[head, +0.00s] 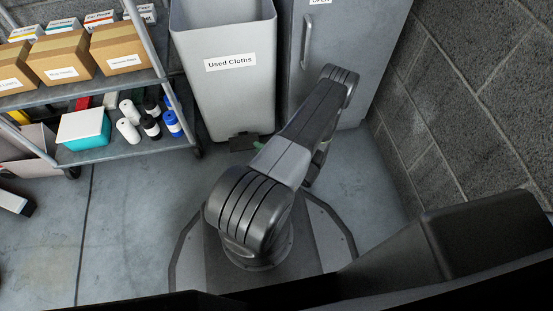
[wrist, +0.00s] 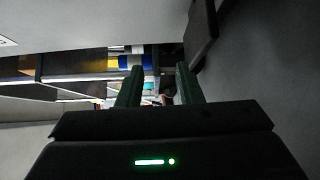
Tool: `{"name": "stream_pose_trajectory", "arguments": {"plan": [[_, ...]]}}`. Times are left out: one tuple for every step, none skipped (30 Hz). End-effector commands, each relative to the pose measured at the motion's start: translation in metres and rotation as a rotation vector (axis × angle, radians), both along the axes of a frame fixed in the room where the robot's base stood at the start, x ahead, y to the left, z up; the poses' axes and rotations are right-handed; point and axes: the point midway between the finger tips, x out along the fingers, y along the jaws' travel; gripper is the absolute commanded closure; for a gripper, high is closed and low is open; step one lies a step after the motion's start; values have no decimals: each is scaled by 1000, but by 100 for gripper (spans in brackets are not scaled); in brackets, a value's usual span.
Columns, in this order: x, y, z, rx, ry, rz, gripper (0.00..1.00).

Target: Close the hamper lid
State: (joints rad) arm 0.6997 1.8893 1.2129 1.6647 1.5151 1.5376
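The grey hamper (head: 232,98), labelled "Used Cloths", stands upright at the back. Its top is at the picture's upper edge, and I cannot make out a lid. A dark pedal-like piece (head: 243,141) sits at its foot, near the floor. In the head view my gripper is mostly hidden behind my arm, low in front of the hamper and cabinet. In the wrist view my gripper (wrist: 158,82) has its two fingers apart with nothing held between them. A dark flat piece (wrist: 202,32) beyond the fingers may be the same pedal.
A grey cabinet (head: 372,45) with a handle stands right of the hamper. A block wall (head: 480,100) closes the right side. A shelf cart (head: 105,92) with boxes and bottles stands left. The floor (head: 135,215) at left front is clear.

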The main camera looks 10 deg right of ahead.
Motion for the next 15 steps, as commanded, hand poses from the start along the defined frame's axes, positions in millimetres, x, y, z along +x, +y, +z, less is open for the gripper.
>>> {"name": "stream_pose_trajectory", "arguments": {"plan": [[-2,-3,-2,0,0,-2,67],[-4,-4,-2,-1,1,-2,67],[-6,-6,-2,0,1,-2,67],[-7,-8,-2,-1,1,-2,67],[-9,-9,-2,-1,1,-1,67],[-11,-11,-2,-1,1,-1,67],[-12,-13,-2,-1,1,-1,67],[-14,-14,-2,-1,1,-1,67],[-16,-16,-2,-1,1,-1,67],[-18,-18,-2,-1,1,-1,67],[-19,-19,-2,-1,1,-1,67],[-21,-21,-2,0,1,-1,67],[-22,-22,-2,0,1,-1,67],[-24,-24,-2,0,1,-1,67],[-26,-26,-2,0,1,-1,67]]}}
